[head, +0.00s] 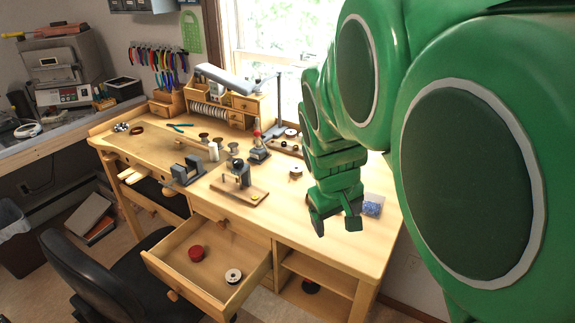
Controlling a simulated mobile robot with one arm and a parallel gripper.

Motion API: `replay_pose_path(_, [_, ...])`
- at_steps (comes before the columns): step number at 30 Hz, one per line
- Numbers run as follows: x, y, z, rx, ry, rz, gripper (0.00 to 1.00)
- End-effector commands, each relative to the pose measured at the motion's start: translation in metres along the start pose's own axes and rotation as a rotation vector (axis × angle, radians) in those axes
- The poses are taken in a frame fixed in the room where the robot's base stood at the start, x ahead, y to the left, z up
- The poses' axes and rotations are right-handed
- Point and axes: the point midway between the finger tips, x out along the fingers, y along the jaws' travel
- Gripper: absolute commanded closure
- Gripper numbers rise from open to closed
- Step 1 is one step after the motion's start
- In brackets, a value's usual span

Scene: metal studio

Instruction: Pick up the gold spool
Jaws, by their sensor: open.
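A small pale spool (295,172), possibly the gold one, lies on the wooden workbench (325,248) left of my gripper; its colour is hard to tell at this size. Another spool, white with a dark centre (233,276), lies in the open drawer. Several brownish spools, one of them here (233,148), stand further back on the bench. My gripper (335,226) is open and empty, pointing down above the right part of the bench, apart from all spools. My green arm hides the right side of the view.
The open drawer (178,278) sticks out at the front and also holds a red round thing (196,253). A box of blue bits (372,205) is right beside my gripper. A tool on a wooden base (239,184) and a vise (187,172) stand left. A black chair (85,275) is front left.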

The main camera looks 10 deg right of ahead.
Motion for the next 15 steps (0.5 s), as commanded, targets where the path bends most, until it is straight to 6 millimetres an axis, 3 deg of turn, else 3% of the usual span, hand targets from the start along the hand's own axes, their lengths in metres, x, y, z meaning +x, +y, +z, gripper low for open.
replay_pose_path(8, [0.030, 0.050, -0.055, -0.295, 0.111, 0.200, 0.20])
replay_pose_path(15, [0.053, 0.094, -0.112, -0.681, 0.179, 0.438, 0.20])
